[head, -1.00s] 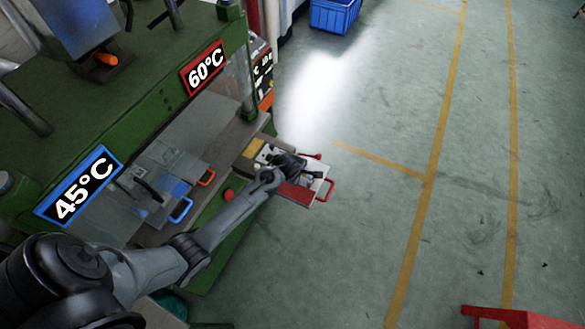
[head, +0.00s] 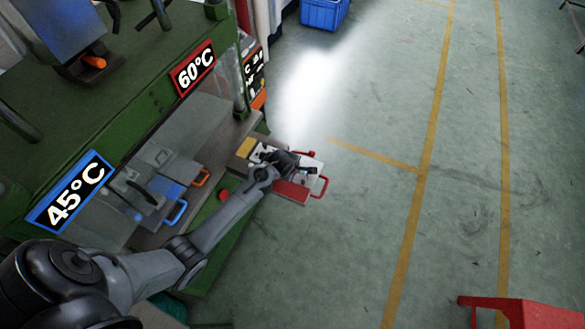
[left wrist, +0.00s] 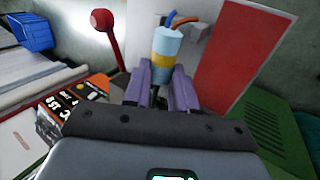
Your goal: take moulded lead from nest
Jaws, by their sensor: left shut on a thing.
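My left gripper (head: 306,170) is over the white and red pull-out plate (head: 292,191) at the right end of the green machine. In the left wrist view, its purple fingers (left wrist: 163,75) are shut on the moulded lead (left wrist: 167,44), a light blue cylinder with a yellow band. Blue and orange wires show at its top. The white plate with its red panel (left wrist: 233,62) lies behind it. The nest itself is hidden by the gripper and the lead, so I cannot tell if the lead is clear of it. My right gripper is not in view.
A red ball-ended lever (left wrist: 104,22) stands close to the left of my fingers. Blue (head: 177,212) and orange (head: 200,177) handles sit along the machine front. A blue crate (head: 325,13) stands at the back. A red object (head: 518,312) is lower right. The floor between is clear.

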